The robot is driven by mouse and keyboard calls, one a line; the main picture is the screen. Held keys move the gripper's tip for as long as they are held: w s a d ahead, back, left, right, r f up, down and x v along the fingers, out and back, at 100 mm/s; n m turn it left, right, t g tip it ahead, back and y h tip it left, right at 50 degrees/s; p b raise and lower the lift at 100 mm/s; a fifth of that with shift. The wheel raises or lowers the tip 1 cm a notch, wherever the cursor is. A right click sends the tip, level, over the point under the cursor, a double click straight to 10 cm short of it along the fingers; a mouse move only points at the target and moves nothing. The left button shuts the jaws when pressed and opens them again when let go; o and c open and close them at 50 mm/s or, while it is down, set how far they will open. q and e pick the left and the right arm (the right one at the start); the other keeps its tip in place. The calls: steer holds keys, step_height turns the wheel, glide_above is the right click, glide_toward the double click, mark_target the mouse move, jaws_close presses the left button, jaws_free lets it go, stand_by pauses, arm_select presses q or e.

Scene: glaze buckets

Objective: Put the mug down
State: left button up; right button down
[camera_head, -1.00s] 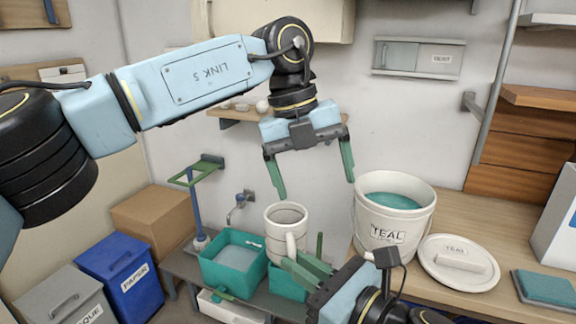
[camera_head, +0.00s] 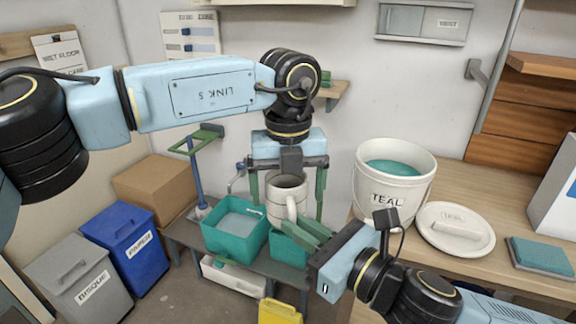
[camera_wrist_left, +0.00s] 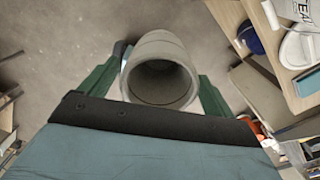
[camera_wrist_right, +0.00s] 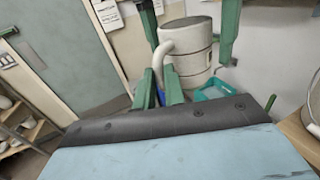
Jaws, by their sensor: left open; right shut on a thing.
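The white mug (camera_head: 287,194) is upright in mid-air above the teal tubs in the head view. My right gripper (camera_head: 311,228) is shut on its handle, which shows in the right wrist view (camera_wrist_right: 166,47). My left gripper (camera_head: 288,206) points down from above, open, with one finger on each side of the mug body. In the left wrist view the mug's open mouth (camera_wrist_left: 160,82) lies between the two fingers, and its inside looks empty. I cannot tell whether the left fingers touch the mug.
Teal tubs (camera_head: 236,229) stand on a low grey bench (camera_head: 180,236) below. On the wooden counter (camera_head: 480,190) at right are a bucket marked TEAL (camera_head: 393,190), its lid (camera_head: 455,230) and a teal sponge-like block (camera_head: 541,257). Blue (camera_head: 125,240) and grey (camera_head: 85,280) bins stand at left.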

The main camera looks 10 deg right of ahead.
arm_select(q)
steer(key=shift+f, duration=0.6)
steer(key=c, duration=1.1)
steer(key=shift+c, duration=0.8)
arm_select(e)
steer(key=c, duration=1.4)
jaws_free()
